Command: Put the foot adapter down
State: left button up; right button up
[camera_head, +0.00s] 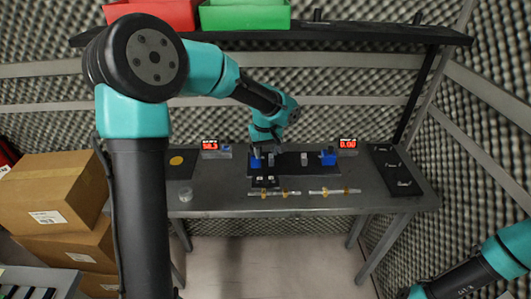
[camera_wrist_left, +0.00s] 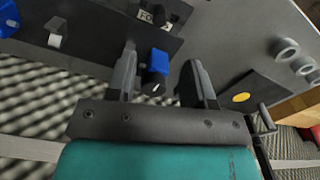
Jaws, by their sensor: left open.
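My left gripper (camera_head: 262,152) is low over the left part of the bench. In the left wrist view my left gripper (camera_wrist_left: 160,60) has its fingers spread, with a blue block (camera_wrist_left: 157,62) showing between them and a gap to the right finger. The blue block (camera_head: 256,163) also shows in the head view. Beyond it is a small dark holder with a white label starting "FOO" (camera_wrist_left: 152,17); dark parts stand by the label. I cannot tell for certain which part is the foot adapter. My right gripper is out of view; only part of that arm shows at lower right.
A second blue block (camera_head: 328,158) is on the black mat (camera_head: 293,163). Two red displays (camera_head: 210,146) and (camera_head: 347,143) stand behind. Pale rods (camera_head: 330,191) lie along the front. A black panel (camera_head: 397,170) is at right. A shelf (camera_head: 330,32) with bins (camera_head: 245,15) hangs above.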

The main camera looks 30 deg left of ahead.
pick_arm(q)
jog(key=shift+o, duration=0.4)
jog(key=s+d+r+m+y, duration=0.1)
jog(key=d+r+m+y, duration=0.1)
jog(key=m, duration=1.3)
jog(key=d+r+m+t+y, duration=0.1)
jog(key=d+r+m+y, duration=0.1)
jog(key=m, duration=1.3)
jog(key=shift+s+d, duration=0.35)
jog(key=shift+d, duration=0.45)
send_near(265, 174)
jog(key=x, duration=0.5)
jog(key=shift+s, duration=0.2)
jog(key=shift+f, duration=0.1)
